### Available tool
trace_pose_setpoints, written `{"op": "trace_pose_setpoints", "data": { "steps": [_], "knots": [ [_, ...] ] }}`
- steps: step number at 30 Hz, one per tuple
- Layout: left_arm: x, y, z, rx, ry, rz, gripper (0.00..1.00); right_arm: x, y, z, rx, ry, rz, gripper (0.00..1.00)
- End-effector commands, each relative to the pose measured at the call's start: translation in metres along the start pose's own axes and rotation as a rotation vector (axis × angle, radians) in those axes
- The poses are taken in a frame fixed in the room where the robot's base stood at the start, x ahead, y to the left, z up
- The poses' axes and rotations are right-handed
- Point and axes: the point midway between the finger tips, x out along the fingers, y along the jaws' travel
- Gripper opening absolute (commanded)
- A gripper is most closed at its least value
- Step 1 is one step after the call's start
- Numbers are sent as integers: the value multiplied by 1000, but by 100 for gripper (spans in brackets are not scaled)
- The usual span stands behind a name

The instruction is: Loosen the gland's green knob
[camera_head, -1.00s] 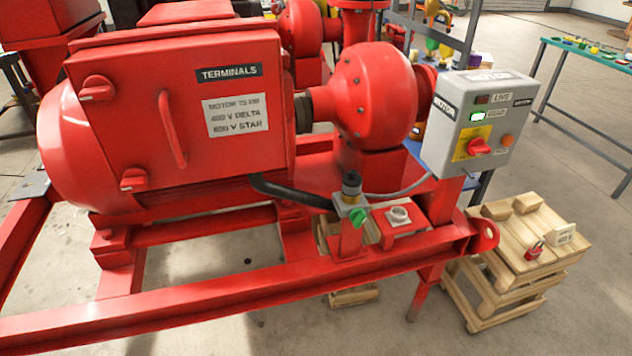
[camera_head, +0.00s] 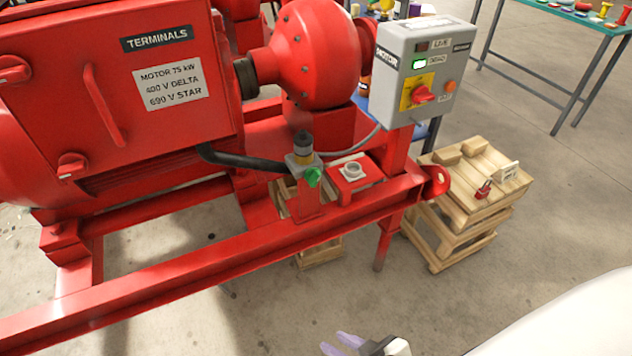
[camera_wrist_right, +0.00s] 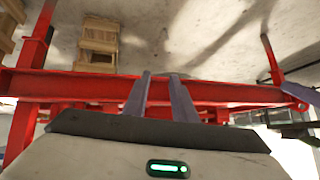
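The green knob (camera_head: 313,177) sits on the front of the gland (camera_head: 303,153), a grey block with a brass-coloured ring and a dark cap on top. The gland stands on a red post of the skid, and the black cable (camera_head: 250,161) runs into its left side. My right gripper (camera_head: 331,340) is at the bottom edge of the head view, well below and in front of the knob. Its two purplish fingers are apart and empty; they also show in the wrist view (camera_wrist_right: 160,75). The knob is not visible in the wrist view. My left gripper is out of view.
The red skid rail (camera_head: 180,270) runs across in front of the gland. A grey control box (camera_head: 420,70) hangs to the right. A wooden crate table (camera_head: 465,205) with a red padlock (camera_head: 484,190) stands at the right. A socket block (camera_head: 352,172) is beside the gland.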

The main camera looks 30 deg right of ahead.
Motion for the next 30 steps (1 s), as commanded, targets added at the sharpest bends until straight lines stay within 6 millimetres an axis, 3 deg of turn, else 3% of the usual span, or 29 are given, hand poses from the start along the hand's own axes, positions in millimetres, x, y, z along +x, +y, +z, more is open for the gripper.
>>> {"op": "trace_pose_setpoints", "data": {
  "steps": [1, 5, 9, 12, 15, 21, 26, 30],
  "knots": [
    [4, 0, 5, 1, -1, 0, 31, 9, 1, -13, 81, 45, -18, 34],
    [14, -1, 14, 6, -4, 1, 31, 30, 7, -70, 473, 213, -120, 53],
    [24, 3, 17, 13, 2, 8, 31, 39, 34, -148, 1010, 417, -295, 53],
    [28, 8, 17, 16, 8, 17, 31, 38, 62, -192, 1355, 531, -431, 53],
    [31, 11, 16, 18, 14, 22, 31, 34, 89, -223, 1624, 610, -550, 53],
    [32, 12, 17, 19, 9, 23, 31, 29, 116, -248, 1880, 675, -671, 53],
    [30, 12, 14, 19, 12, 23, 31, 38, 120, -261, 1898, 679, -681, 53],
    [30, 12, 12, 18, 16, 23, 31, 56, 124, -279, 1894, 679, -681, 53]
  ]
}}
